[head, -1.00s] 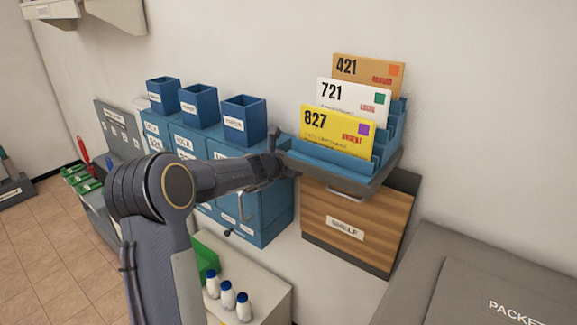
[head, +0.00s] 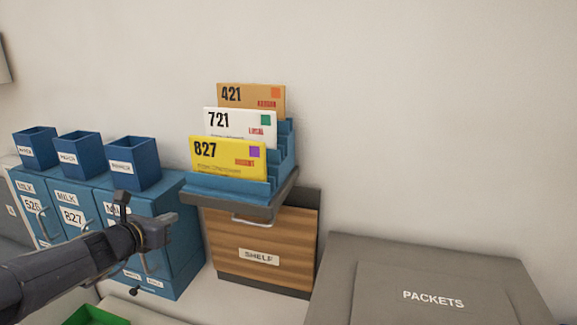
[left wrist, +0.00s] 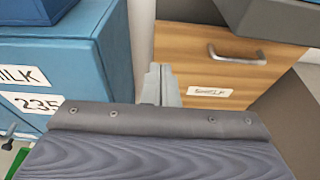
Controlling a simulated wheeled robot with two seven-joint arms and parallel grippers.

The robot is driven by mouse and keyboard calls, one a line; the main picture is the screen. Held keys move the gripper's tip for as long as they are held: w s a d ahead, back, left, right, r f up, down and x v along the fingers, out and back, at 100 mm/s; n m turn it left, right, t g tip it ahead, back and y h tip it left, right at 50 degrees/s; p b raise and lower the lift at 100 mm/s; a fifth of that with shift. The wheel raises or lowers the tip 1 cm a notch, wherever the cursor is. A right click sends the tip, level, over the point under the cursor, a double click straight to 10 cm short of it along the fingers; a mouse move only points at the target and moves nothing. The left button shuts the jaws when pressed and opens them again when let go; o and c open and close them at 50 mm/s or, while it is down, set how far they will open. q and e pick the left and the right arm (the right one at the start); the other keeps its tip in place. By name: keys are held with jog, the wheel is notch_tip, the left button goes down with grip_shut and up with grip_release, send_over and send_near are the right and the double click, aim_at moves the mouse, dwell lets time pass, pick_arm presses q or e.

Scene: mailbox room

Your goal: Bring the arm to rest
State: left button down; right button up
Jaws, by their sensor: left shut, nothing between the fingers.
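My left arm reaches in from the left of the head view, with its left gripper (head: 158,230) in front of the blue mailboxes (head: 180,245), to the left of the wooden shelf box (head: 262,247). The gripper is shut and empty. In the left wrist view its fingers (left wrist: 160,86) are together, pointing toward the gap between a blue mailbox (left wrist: 75,65) and the shelf box (left wrist: 210,70). My right gripper is in neither view.
A blue rack (head: 285,150) on the shelf holds an orange 421 card (head: 250,97), a white 721 card (head: 240,125) and a yellow 827 card (head: 226,160). Blue cups (head: 133,163) stand on the mailboxes. A grey PACKETS box (head: 430,270) is at right. A green tray (head: 95,316) sits below.

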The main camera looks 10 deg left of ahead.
pick_arm(q)
jog(key=s+d+m+g+h, duration=0.55)
jog(key=s+d+m, duration=0.95)
jog(key=d+m, duration=0.35)
jog(key=s+d+f+m+g+y, duration=0.1)
jog(key=s+f+m+g, duration=0.1)
jog(key=s+f+m, duration=0.3)
jog(key=s+d+f+m+g+y, duration=0.1)
jog(key=s+f+m, duration=0.3)
jog(key=s+m, duration=0.5)
jog(key=shift+s+d+f+m+g+y, duration=0.25)
jog(key=shift+s+f+m+g+y, duration=0.1)
jog(key=shift+s+f+g, duration=0.15)
jog(key=shift+r, duration=0.1)
